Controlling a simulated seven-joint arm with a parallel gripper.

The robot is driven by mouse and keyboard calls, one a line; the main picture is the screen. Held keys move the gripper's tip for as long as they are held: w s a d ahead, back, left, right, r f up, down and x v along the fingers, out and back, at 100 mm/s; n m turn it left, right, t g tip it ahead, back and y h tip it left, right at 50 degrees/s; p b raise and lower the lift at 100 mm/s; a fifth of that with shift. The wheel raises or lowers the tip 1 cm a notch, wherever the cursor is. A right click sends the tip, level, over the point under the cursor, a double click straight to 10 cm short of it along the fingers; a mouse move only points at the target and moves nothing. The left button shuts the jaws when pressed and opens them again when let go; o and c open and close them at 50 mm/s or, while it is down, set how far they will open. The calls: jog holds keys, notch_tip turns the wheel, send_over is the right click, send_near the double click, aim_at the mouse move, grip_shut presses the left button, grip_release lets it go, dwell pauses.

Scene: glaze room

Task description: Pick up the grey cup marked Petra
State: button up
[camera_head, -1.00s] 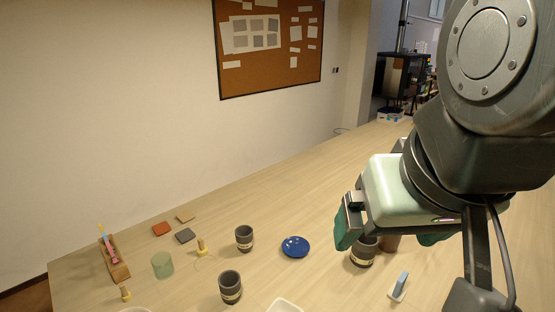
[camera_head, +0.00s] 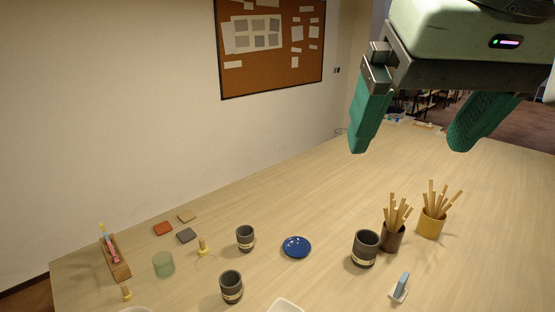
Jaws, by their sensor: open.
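Three dark grey cups with pale bands stand upright on the table: one (camera_head: 245,238) left of the blue plate, one (camera_head: 231,286) nearer the front, and one (camera_head: 365,247) right of the plate. Any names on the bands are too small to read, so I cannot tell which is marked Petra. My gripper (camera_head: 412,146) is open and empty, with green fingers spread wide. It is high above the table at the upper right, apart from all the cups.
Two stick-filled pots, brown (camera_head: 392,237) and yellow (camera_head: 431,223), stand close right of the right cup. A blue plate (camera_head: 297,246), a blue item on a small dish (camera_head: 400,287), a green glass (camera_head: 163,264) and a wooden holder (camera_head: 117,262) are around. The table's far middle is clear.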

aim_at(252, 238)
notch_tip(252, 238, up, 14)
jog(key=w+a+f+m+g+y, duration=0.1)
jog(key=w+a+m+y, duration=0.3)
jog(key=w+a, duration=0.5)
jog(key=w+a+f+m+y, duration=0.1)
jog(key=w+a+m+y, duration=0.4)
jog(key=w, duration=0.6)
jog(key=w+r+m+t+y, duration=0.25)
jog(key=w+m+y, duration=0.45)
jog(key=w+m, duration=0.95)
jog(key=shift+n+t, duration=0.55)
jog(key=f, duration=4.3)
jog(key=w+f, duration=0.1)
jog(key=f, duration=2.1)
jog(key=shift+f, duration=0.25)
jog(key=x, duration=0.3)
jog(key=f+x, duration=0.1)
jog(key=x, duration=0.1)
jog(key=shift+x, duration=2.85)
jog(key=shift+f, duration=0.1)
jog(key=c, duration=1.1)
